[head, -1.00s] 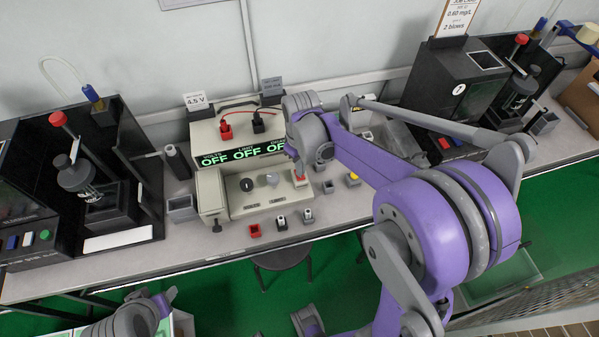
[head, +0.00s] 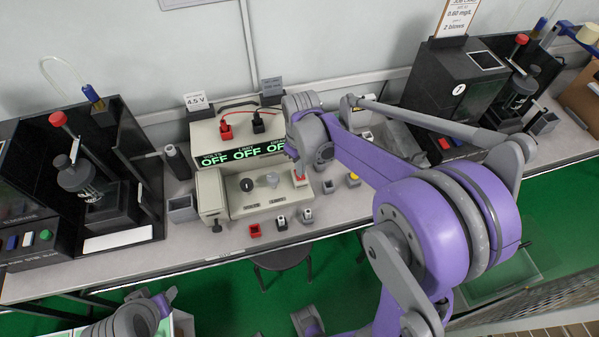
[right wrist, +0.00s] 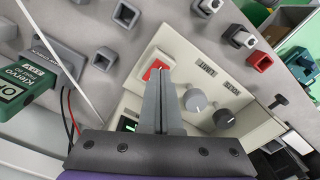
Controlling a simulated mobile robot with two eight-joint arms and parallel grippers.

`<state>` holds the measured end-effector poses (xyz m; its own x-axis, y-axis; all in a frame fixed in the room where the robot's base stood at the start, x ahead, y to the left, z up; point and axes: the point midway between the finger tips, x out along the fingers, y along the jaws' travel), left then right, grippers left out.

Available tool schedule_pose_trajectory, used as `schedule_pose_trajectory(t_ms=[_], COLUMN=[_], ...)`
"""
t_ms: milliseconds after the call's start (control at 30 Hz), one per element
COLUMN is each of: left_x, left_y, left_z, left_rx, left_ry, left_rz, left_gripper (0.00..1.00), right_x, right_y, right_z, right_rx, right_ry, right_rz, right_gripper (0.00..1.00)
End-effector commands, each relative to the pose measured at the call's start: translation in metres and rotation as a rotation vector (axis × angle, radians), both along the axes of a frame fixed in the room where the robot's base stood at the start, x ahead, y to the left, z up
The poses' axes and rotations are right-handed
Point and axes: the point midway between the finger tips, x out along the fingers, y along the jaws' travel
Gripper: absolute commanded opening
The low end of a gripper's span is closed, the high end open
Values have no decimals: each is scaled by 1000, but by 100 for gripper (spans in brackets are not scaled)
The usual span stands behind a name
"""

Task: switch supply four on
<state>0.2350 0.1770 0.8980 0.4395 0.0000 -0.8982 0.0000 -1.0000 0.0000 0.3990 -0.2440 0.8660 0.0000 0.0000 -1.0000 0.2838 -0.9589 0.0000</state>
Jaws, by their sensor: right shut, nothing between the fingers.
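The supply (head: 215,135) is a cream bench unit on the counter, with a 4.5 V card behind it. Its green display (head: 244,154) reads OFF several times. A red switch (right wrist: 155,68) sits in a pale plate on the front panel, and it also shows in the head view (head: 301,178). My right gripper (right wrist: 162,75) is shut and empty. Its fingertips are at the switch's edge and hide part of it; I cannot tell whether they touch. The supply's number is not readable. My left gripper is not in view.
Red and black leads plug into the supply's top. Small coloured holders (head: 255,230) stand in front. A black tester (head: 100,170) is at left, a black box (head: 445,95) at right.

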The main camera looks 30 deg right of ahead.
Motion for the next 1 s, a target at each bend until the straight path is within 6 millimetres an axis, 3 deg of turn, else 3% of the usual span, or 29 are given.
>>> schedule_pose_trajectory(t_ms=[1000], left_x=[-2], left_y=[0], left_z=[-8], left_rx=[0], left_ry=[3], left_rz=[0], left_gripper=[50], right_x=[0], right_y=[0], right_z=[-10], right_rx=[0], right_ry=[0], right_rz=[0], right_gripper=[0])
